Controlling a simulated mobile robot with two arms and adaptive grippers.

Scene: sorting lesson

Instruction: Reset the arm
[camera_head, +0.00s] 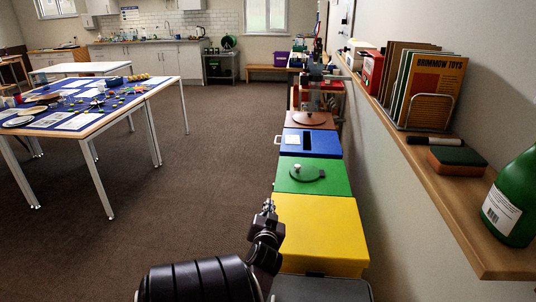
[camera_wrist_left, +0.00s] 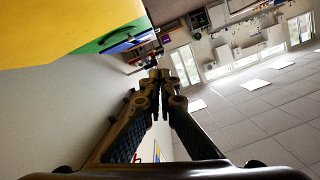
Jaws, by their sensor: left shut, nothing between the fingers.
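My left gripper (camera_head: 268,207) is at the lower middle of the head view, beside the left edge of the yellow bin (camera_head: 318,228). Its arm comes up from the bottom edge. In the left wrist view the gripper's fingers (camera_wrist_left: 159,74) meet at their tips, shut and with nothing between them. The yellow bin (camera_wrist_left: 60,28) fills the upper left of that view, apart from the fingers. My right gripper shows in neither view.
Beyond the yellow bin stand a green bin (camera_head: 310,178), a blue bin (camera_head: 318,143) and a brown bin (camera_head: 306,120) along the right wall. A wooden shelf (camera_head: 470,212) with books and a green bottle (camera_head: 515,205) juts from that wall. A cluttered table (camera_head: 150,86) stands left; carpet between is clear.

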